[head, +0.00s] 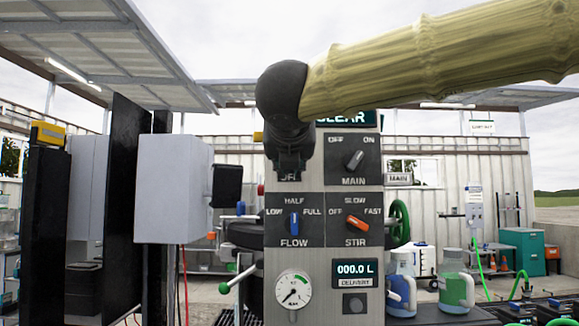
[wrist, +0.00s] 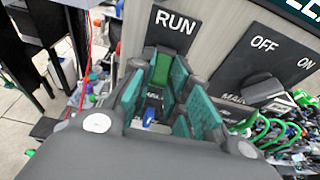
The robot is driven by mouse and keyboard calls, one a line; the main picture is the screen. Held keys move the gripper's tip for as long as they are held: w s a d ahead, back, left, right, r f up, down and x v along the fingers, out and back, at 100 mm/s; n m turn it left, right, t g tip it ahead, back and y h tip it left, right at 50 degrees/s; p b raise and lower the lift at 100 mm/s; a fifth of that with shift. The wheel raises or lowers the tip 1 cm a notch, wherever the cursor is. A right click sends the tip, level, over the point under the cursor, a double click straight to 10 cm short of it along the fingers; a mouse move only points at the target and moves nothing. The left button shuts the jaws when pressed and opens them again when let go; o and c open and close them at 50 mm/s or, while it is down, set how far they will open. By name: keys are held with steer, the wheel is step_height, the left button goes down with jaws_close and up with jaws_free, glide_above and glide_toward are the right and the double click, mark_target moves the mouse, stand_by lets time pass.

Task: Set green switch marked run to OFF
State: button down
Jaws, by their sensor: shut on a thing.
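The green switch (wrist: 160,72) shows in the wrist view just below the white RUN label (wrist: 175,22) on its dark plate. My gripper (wrist: 163,82) has its teal finger pads on both sides of the switch and is shut on it. In the head view my gripper (head: 289,165) is in front of the upper left of the grey control panel (head: 325,252). It hides the switch and most of its plate there. Only part of an OFF mark (head: 290,177) shows below the gripper. The exact angle of the switch is hard to tell.
The MAIN knob (head: 354,159) sits close to the right of my gripper. The blue FLOW knob (head: 294,222) and orange STIR knob (head: 357,223) are below. A gauge (head: 293,291) is lower down. A grey box (head: 172,190) stands to the left.

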steer(key=c, duration=1.4)
jaws_free()
steer(key=shift+o, duration=0.2)
steer(key=v, duration=1.2)
steer(key=shift+f, duration=0.1)
